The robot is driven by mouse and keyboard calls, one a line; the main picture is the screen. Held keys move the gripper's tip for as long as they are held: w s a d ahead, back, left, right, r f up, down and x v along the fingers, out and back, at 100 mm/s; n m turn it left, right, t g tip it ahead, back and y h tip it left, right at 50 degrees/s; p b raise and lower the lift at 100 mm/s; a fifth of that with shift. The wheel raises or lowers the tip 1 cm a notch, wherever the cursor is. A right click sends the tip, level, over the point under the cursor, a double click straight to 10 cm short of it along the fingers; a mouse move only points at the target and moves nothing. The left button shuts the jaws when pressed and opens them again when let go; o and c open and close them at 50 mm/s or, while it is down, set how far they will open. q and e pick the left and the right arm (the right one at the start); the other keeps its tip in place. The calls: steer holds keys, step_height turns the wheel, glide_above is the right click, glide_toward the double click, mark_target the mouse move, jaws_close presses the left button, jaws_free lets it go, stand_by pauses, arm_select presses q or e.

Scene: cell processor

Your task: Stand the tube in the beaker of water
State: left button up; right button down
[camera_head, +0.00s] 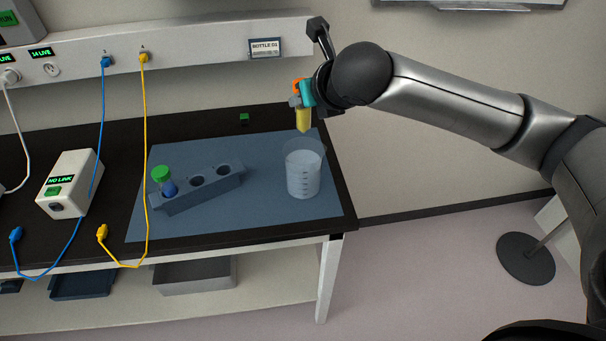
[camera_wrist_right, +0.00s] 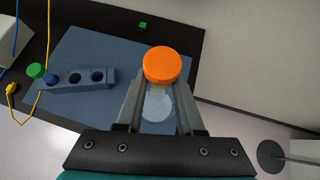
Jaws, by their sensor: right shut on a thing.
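The tube (camera_head: 303,120) has an orange cap and a yellowish tapered body. My right gripper (camera_head: 300,101) is shut on it and holds it upright, tip down, above the beaker. In the right wrist view its orange cap (camera_wrist_right: 162,65) shows between the fingers of my right gripper (camera_wrist_right: 160,95). The beaker of water (camera_head: 303,174) is clear with graduation marks and stands at the right of the blue mat. In the right wrist view the beaker (camera_wrist_right: 157,108) is below the tube, partly hidden by the fingers. My left gripper is in neither view.
A grey-blue rack (camera_head: 197,191) on the mat (camera_head: 250,215) holds a green-capped tube (camera_head: 163,179) and has two empty holes. A white box (camera_head: 70,184) and blue and yellow cables (camera_head: 146,190) are at the left. A small green block (camera_head: 244,117) lies behind the mat.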

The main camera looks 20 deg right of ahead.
steer(key=shift+f, duration=0.1)
steer(key=b, duration=0.4)
glide_above(303, 170)
steer(key=w+d, duration=0.2)
steer(key=w, duration=0.1)
step_height(303, 170, down, 9)
steer(key=shift+s+a, duration=0.15)
steer(key=shift+s, duration=0.1)
stand_by(1.3)
jaws_free()
stand_by(0.8)
steer(key=shift+s, duration=0.1)
stand_by(0.4)
steer(key=s+p, duration=0.3)
steer(key=s, duration=0.3)
steer(key=shift+p, duration=0.35)
